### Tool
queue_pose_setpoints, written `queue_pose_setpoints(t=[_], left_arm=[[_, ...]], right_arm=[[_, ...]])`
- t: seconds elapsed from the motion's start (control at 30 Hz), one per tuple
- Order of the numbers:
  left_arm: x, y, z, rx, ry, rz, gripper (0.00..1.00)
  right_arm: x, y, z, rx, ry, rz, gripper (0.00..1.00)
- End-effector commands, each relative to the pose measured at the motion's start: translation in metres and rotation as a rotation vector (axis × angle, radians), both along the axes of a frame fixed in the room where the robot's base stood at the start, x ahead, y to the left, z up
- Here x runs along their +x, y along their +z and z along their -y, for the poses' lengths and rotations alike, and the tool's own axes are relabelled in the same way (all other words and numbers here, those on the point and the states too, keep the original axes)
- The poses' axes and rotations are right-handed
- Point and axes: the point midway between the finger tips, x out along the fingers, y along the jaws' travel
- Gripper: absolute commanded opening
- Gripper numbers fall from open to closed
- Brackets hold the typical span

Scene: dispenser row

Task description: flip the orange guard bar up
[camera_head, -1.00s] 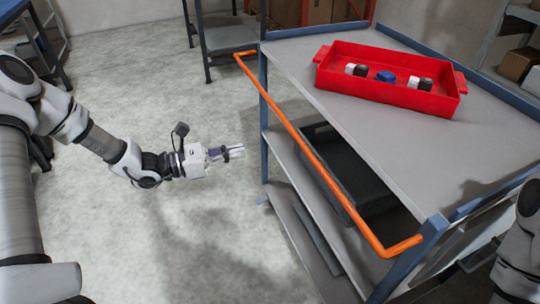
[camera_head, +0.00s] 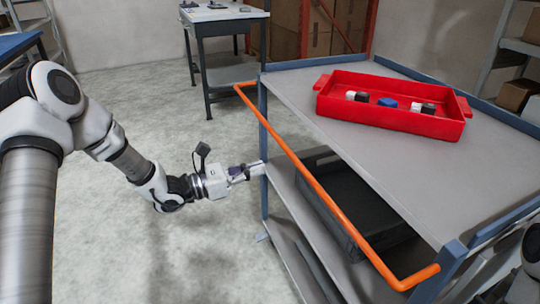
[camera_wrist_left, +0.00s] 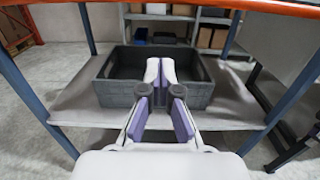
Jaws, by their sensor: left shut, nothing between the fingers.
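The orange guard bar (camera_head: 320,190) runs along the near left side of the cart, with bent ends at the blue posts. It looks lowered, at about the top shelf's edge. In the left wrist view the bar (camera_wrist_left: 200,5) crosses the top of the picture, above the fingers. My left gripper (camera_head: 256,170) is shut and empty, beside the cart's far left post and lower than the bar. Its fingers (camera_wrist_left: 160,68) point at the lower shelf and show no contact with the bar. My right gripper is out of view.
A red tray (camera_head: 393,118) with small white, black and blue items stands on the top shelf (camera_head: 400,185). A dark grey crate (camera_wrist_left: 115,98) sits on the lower shelf (camera_wrist_left: 80,108). A side table (camera_head: 225,15) stands behind. The floor left of the cart is clear.

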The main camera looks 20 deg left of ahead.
Motion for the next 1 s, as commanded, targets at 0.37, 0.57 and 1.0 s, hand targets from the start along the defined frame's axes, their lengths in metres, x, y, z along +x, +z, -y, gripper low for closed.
queue_pose_setpoints(t=[0.37,0.57,1.0], left_arm=[[0.028,0.036,0.028,-0.001,0.0,0.002,0.0],[0.029,0.042,0.029,-0.001,0.0,0.001,0.0],[0.028,0.048,0.029,0.018,0.0,-0.018,0.0]], right_arm=[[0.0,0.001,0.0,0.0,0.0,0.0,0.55],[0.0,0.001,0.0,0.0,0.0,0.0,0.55],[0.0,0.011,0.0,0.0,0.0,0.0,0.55]])
